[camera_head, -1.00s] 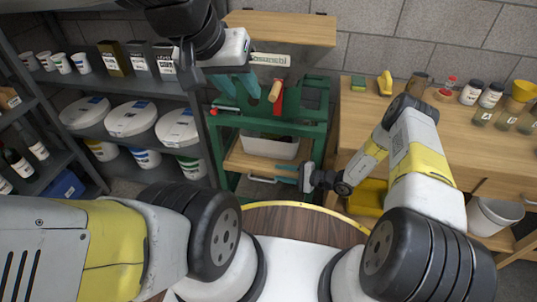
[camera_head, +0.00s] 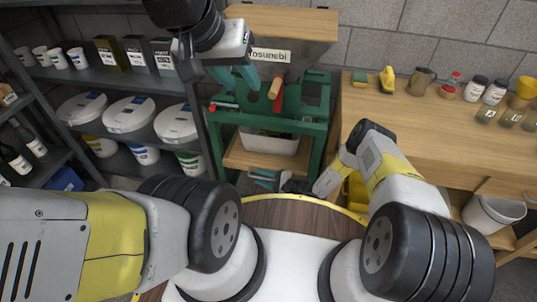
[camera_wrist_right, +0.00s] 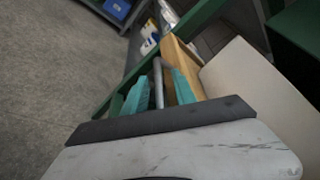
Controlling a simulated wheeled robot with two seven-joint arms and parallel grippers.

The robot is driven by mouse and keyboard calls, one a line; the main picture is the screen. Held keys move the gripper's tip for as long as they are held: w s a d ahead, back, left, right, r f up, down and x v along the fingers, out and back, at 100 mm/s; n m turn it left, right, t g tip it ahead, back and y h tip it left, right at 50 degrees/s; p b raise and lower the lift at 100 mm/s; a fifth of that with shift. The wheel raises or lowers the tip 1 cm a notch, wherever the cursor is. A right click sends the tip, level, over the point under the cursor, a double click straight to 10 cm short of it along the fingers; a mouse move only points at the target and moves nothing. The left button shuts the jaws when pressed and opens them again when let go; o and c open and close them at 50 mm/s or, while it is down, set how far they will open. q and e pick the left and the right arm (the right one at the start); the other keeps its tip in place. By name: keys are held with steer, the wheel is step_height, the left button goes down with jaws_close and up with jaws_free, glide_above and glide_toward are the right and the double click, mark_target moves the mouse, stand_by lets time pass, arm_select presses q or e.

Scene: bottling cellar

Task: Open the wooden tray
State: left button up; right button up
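The wooden tray (camera_head: 240,158) sits low in the green machine frame, with a white bin (camera_head: 270,144) on it. Its wooden front also shows in the right wrist view (camera_wrist_right: 181,62), with a grey bar handle (camera_wrist_right: 158,80) along it. My right gripper (camera_head: 265,180) is at the tray's front. In the wrist view its teal fingers (camera_wrist_right: 160,92) stand apart on either side of the handle, with gaps showing. My left gripper (camera_head: 236,78) is raised before the machine's upper part, its teal fingers apart and empty.
The green machine frame (camera_head: 322,128) has a red-handled lever (camera_head: 278,97). Shelves with white tubs (camera_head: 128,113) stand at the left. A wooden bench (camera_head: 420,120) with jars stands at the right, with a yellow container (camera_head: 357,192) beneath it.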

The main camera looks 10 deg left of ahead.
steer(key=shift+c, duration=0.2)
jaws_close()
stand_by(1.3)
